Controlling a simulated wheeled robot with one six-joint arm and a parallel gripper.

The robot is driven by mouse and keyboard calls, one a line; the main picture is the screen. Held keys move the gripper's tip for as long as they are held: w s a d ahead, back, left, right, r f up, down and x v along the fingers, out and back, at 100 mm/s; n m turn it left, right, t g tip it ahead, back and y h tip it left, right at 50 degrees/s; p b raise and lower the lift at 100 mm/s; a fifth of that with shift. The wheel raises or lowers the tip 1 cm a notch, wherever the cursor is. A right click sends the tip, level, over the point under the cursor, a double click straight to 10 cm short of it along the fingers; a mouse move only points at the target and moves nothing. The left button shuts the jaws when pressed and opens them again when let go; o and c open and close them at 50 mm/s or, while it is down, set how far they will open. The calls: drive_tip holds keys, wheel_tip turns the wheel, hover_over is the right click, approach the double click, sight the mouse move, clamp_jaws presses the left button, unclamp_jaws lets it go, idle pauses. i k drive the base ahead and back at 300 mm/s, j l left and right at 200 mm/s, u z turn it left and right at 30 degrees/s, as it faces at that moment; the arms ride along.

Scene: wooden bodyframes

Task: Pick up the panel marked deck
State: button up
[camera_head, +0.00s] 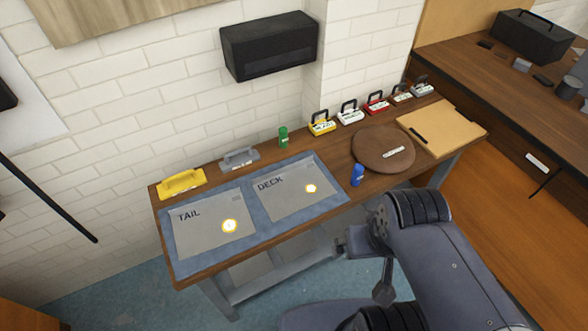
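The panel marked deck (296,194) is a flat grey sheet with a glowing round spot on it. It lies on the right half of a blue mat (247,203) on the wooden workbench. The grey panel marked tail (213,232) lies to its left, also with a glowing spot. My arm comes in from the lower right. What appears to be my gripper (350,243) is at the bench's front edge, right of and below the deck panel and apart from it. Its fingers cannot be made out.
A blue can (357,175) and a brown round board (383,150) stand right of the mat. Several small labelled boxes and a wooden board (442,129) are farther right.

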sight(284, 192)
drive_tip(key=i+j+z, duration=0.2)
drive_tip(key=j+z, duration=0.2)
drive_tip(key=i+j+z, duration=0.15)
drive_tip(key=j+z, duration=0.2)
